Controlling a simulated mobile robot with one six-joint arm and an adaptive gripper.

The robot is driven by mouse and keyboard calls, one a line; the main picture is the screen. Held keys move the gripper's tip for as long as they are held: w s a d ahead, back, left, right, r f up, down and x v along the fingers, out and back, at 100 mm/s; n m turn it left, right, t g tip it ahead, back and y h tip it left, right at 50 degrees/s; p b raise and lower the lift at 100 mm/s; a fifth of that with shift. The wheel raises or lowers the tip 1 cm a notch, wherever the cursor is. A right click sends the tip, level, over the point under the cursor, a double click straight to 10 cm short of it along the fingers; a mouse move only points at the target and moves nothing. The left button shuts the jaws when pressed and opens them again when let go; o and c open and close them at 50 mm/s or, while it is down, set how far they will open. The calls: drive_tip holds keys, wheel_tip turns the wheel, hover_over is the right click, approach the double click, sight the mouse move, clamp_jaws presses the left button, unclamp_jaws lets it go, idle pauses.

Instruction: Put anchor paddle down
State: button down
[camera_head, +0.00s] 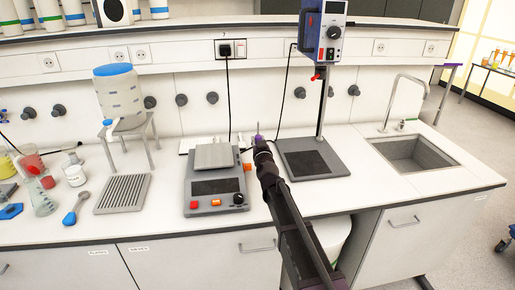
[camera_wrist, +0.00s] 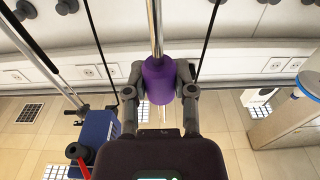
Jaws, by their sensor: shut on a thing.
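My gripper (camera_wrist: 160,82) is shut on the purple grip of the anchor paddle (camera_wrist: 159,80) in the wrist view. A metal shaft runs up from the grip and out of the top of the frame, so the paddle's far end is out of sight. In the head view, my gripper (camera_head: 258,140) is above the bench between the hotplate and the stirrer stand. Only a small purple bit of the anchor paddle (camera_head: 258,135) shows there beyond the fingers. My arm hides part of the bench front.
A hotplate (camera_head: 216,187) stands left of my gripper. A blue stirrer (camera_head: 322,30) on a stand with a dark base (camera_head: 308,158) is to the right, with a sink (camera_head: 418,152) beyond. A ribbed rack (camera_head: 123,193) and labware crowd the left. Cables hang on the wall behind.

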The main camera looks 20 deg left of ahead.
drive_tip(key=shift+f+b, duration=0.45)
drive_tip(key=shift+f, duration=0.5)
drive_tip(key=shift+c, duration=2.2)
unclamp_jaws()
drive_tip(key=shift+r, duration=0.1)
drive_tip(key=shift+r, duration=0.15)
drive_tip(key=r+v, duration=0.1)
drive_tip(key=v, duration=1.1)
drive_tip(key=shift+f+b, duration=0.4)
drive_tip(key=shift+f, duration=0.1)
